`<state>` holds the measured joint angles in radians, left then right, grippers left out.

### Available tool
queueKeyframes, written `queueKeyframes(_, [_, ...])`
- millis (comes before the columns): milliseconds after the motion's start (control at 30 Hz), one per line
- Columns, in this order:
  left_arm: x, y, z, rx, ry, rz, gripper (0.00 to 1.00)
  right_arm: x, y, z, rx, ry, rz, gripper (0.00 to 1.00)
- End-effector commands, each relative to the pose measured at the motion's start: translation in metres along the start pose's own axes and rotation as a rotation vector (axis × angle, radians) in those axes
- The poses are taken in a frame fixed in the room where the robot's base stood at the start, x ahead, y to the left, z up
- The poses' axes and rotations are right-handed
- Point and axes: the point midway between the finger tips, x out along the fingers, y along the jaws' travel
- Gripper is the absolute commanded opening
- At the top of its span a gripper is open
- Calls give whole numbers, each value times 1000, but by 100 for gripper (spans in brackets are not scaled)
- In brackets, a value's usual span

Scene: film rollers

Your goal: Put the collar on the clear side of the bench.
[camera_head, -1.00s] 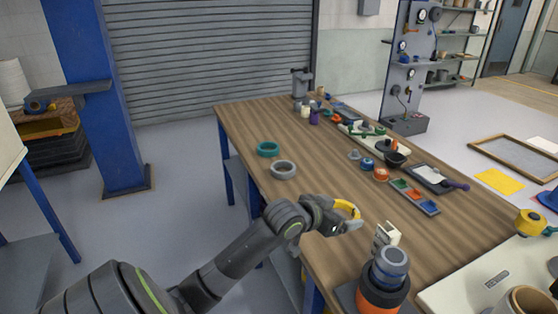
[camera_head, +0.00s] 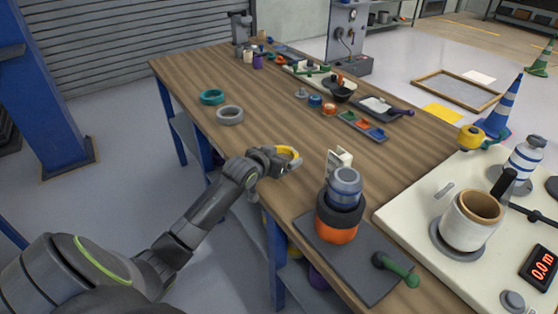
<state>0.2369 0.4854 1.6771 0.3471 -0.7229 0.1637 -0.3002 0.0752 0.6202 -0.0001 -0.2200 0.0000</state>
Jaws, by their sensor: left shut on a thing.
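A yellow ring-shaped collar (camera_head: 294,152) is in my left gripper (camera_head: 284,164), above the near left part of the wooden bench (camera_head: 230,155). The gripper is shut on it and hides part of it. A teal ring (camera_head: 212,97) and a grey ring (camera_head: 230,115) lie flat on the left side of the bench, beyond the gripper and apart from it. My right gripper is not in view.
An orange and grey roller-like stack (camera_head: 338,225) stands on a dark plate (camera_head: 375,278) at the near end, with a white block (camera_head: 338,163) behind it. Several small parts, a tray (camera_head: 362,127) and tools line the bench's right side. Bare wood runs along the middle.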

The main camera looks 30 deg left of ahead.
Motion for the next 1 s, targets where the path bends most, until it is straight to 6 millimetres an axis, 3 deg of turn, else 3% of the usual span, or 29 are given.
queueKeyframes(133, [8,0,19,-1,-1,0,63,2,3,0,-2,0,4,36])
queueKeyframes(467, [9,0,22,0,0,0,63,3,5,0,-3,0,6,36])
queueKeyframes(500, [9,0,22,0,-1,0,88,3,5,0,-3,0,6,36])
queueKeyframes(600, [9,0,22,1,-1,0,100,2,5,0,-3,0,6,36])
queueKeyframes(867, [8,0,19,1,0,0,100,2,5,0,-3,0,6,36])
queueKeyframes(1000, [-2,-1,19,3,0,-1,100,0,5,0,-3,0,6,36])
